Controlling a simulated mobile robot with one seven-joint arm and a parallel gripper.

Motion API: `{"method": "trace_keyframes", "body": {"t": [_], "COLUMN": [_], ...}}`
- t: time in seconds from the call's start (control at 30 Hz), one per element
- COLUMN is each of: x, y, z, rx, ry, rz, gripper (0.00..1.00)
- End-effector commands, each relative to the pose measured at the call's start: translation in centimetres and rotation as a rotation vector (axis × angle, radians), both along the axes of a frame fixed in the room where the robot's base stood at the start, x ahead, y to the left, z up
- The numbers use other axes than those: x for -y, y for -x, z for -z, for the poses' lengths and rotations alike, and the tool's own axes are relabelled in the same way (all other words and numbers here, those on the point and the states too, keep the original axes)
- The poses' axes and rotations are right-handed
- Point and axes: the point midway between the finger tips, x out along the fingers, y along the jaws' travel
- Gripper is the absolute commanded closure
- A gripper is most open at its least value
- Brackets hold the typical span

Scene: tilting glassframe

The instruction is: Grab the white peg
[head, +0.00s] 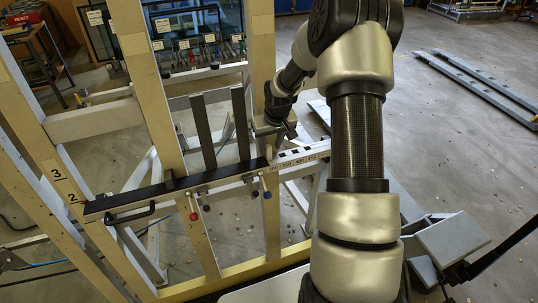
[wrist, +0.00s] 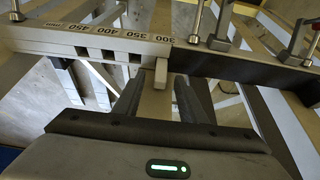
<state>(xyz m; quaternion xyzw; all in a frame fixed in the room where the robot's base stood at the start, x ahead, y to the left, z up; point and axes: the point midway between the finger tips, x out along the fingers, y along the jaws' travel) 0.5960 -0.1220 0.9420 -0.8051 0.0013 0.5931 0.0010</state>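The white peg (wrist: 161,72) is a small pale block at the edge of the long measuring rail, by the 300 mark in the wrist view. It looks small and pale in the head view (head: 268,152). My gripper (wrist: 160,92) has its two dark fingers apart, one to each side of the line of the peg, with a beige post visible between them. Nothing shows held between them. The exact gap to the peg cannot be told.
The rail's black section (head: 140,198) and its numbered section (head: 302,154) cross the tilted wooden frame (head: 150,80). Two dark upright bars (head: 203,130) stand close to the left of my gripper. Red and blue knobs (head: 193,216) hang below the rail.

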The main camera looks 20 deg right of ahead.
Motion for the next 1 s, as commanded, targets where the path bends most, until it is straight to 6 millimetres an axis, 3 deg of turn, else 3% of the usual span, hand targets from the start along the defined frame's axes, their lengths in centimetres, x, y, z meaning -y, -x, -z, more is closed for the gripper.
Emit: {"method": "trace_keyframes", "body": {"t": [0.2,0.43,0.47,0.67,1.0], "x": [-0.1,-0.1,-0.1,-0.1,-0.1], "y": [-0.7,-0.8,-0.8,-0.8,-0.8], "z": [2.4,2.6,2.6,2.5,2.4], "rx": [-0.001,0.000,0.000,-0.001,0.000], "ry": [0.000,0.000,0.000,0.000,0.000], "rz": [0.000,0.000,0.000,0.000,0.000], "gripper": [0.62,0.62,0.64,0.98,1.00]}}
